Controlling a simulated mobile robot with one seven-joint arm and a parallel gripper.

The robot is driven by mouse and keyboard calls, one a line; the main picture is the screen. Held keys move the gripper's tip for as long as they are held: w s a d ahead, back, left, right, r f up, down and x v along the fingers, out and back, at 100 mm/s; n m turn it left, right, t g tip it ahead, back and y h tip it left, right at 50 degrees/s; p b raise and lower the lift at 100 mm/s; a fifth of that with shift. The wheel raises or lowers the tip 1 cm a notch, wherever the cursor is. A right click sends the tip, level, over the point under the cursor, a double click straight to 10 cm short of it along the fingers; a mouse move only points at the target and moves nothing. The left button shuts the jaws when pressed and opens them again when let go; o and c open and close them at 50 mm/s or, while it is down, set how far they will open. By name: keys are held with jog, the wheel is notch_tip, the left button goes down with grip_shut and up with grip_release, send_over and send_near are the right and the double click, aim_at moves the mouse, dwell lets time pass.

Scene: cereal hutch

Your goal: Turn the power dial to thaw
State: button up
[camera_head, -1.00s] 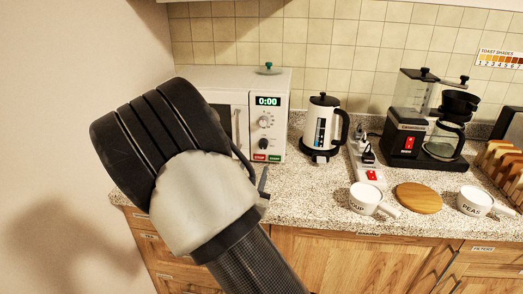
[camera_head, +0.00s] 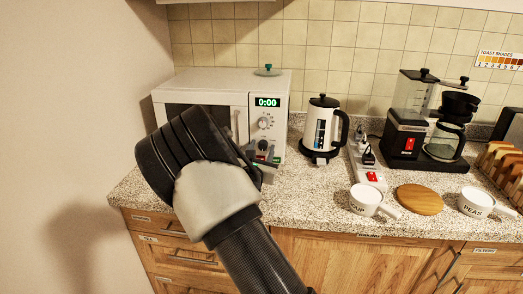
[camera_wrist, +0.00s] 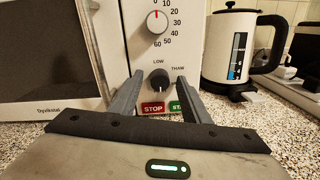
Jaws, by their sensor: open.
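The white microwave (camera_head: 205,88) stands at the back left of the counter, its display reading 0:00. In the head view my gripper (camera_head: 268,172) is mostly hidden behind my wrist.
The timer knob (camera_wrist: 157,22) is above the dial. The red STOP button (camera_wrist: 152,107) and green start button (camera_wrist: 176,106) are just below it. A white kettle (camera_head: 320,130) stands right of the microwave, near a power strip (camera_head: 367,165). Bowls labelled SOUP (camera_head: 365,199) and PEAS (camera_head: 474,202) are farther right.

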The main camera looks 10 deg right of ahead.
jog(key=c, duration=1)
jog(key=shift+c, duration=0.2)
